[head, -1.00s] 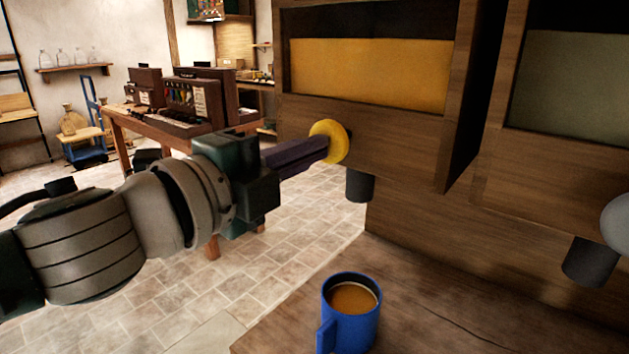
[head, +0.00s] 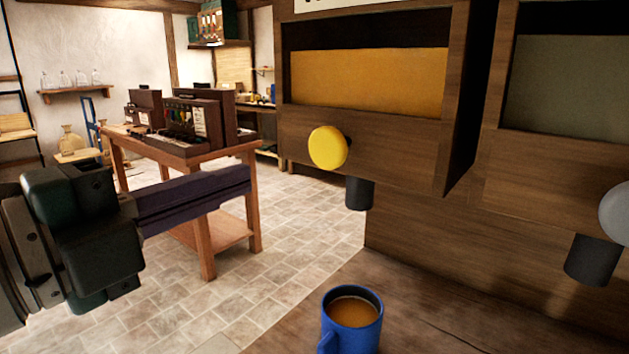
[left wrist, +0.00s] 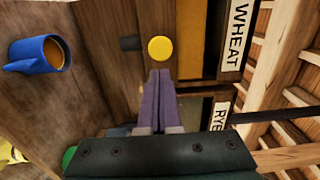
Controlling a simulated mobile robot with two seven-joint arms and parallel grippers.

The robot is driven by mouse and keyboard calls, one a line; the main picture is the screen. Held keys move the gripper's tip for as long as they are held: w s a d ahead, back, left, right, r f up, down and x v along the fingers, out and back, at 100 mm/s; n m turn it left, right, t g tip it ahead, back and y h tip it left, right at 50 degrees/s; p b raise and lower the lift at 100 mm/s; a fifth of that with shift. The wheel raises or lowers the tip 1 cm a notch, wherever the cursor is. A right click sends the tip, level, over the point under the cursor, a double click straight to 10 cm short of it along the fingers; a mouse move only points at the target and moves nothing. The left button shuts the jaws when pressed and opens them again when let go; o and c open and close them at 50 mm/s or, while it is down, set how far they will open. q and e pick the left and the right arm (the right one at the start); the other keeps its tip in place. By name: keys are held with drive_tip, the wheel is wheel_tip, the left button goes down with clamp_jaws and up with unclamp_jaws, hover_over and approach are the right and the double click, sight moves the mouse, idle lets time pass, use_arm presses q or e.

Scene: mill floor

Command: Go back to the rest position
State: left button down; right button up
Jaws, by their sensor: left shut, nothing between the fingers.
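My left gripper (head: 248,181) is shut and empty in the head view, left of the dispenser and apart from the yellow knob (head: 328,148). In the left wrist view its purple fingers (left wrist: 160,74) are together, with the yellow knob (left wrist: 160,49) just beyond their tips in the picture. My right gripper is not in view.
A blue mug (head: 352,322) with brown contents stands on the wooden counter (head: 450,320) below the yellow-filled dispenser (head: 370,80). A second dispenser with a grey knob (head: 615,214) is at right. A wooden table (head: 215,160) stands behind my left gripper. Tiled floor is open.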

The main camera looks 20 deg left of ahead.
use_arm(q)
drive_tip(key=s+a+f+n+g+y, duration=0.25)
drive_tip(key=f+n+y, duration=0.2)
drive_tip(key=n, duration=0.25)
drive_tip(key=s+a+f+n+g+y, duration=0.25)
drive_tip(key=a+f+n, duration=0.2)
drive_tip(key=n, duration=0.25)
drive_tip(key=s+d+f+n+g+p, duration=0.1)
drive_tip(key=s+d+f+n+g, duration=0.15)
drive_tip(key=s, duration=0.25)
drive_tip(key=s+d+f+n+g+h+p, duration=0.1)
drive_tip(key=s+d+f+n+g, duration=0.1)
drive_tip(key=s+g, duration=0.15)
drive_tip(key=s+d+f+n+g+p, duration=0.1)
drive_tip(key=s+d+f+n+g, duration=0.15)
drive_tip(key=s, duration=0.25)
wheel_tip(320, 180, up, 37)
drive_tip(key=a+m+p, duration=0.1)
drive_tip(key=p, duration=3.5)
drive_tip(key=shift+f, duration=0.2)
drive_tip(key=shift+a, duration=0.1)
